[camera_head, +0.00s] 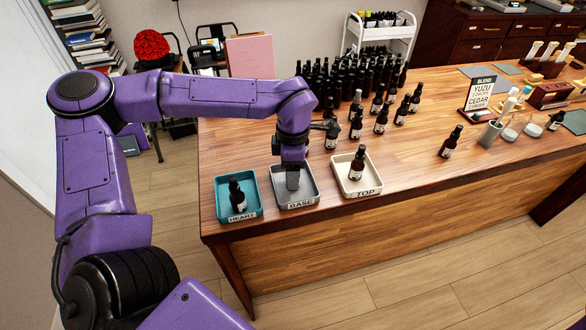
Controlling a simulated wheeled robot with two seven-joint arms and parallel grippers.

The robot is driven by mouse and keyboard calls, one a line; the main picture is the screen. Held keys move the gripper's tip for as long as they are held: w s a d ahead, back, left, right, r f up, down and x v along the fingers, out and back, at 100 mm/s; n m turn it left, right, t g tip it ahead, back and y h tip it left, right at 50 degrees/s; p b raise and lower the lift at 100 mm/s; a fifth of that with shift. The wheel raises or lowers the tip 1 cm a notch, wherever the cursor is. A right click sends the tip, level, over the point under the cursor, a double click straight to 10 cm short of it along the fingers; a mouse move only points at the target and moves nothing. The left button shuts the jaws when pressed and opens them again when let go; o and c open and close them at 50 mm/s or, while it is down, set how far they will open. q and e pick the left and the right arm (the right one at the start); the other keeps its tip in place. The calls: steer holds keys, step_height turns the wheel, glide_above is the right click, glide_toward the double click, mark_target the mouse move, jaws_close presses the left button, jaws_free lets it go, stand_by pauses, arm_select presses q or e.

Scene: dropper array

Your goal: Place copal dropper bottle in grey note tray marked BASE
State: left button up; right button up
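The grey tray marked BASE (310,198) stands near the table's front left edge, between a teal tray marked HEART (222,191) and a cream tray marked TOP (377,181). My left arm reaches in from the left, and its gripper (293,184) points down over the grey tray. The fingertips are small and dark, so I cannot tell whether they are open or hold anything. The gripper hides part of the tray; no bottle shows in its visible part. I cannot pick out the copal dropper bottle, as the bottle labels are too small to read. My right gripper is out of view.
Dark dropper bottles stand in the teal tray (237,194) and the cream tray (357,164). Many crowd the table's back (345,85); several stand apart in front, one alone (451,142) at right. A BLEND card (481,93) and cup (491,134) stand farther right. The table's front middle is clear.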

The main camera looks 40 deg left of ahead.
arm_select(q)
step_height(320, 180, up, 12)
steer(key=shift+r+b, duration=0.1)
steer(key=shift+b, duration=0.6)
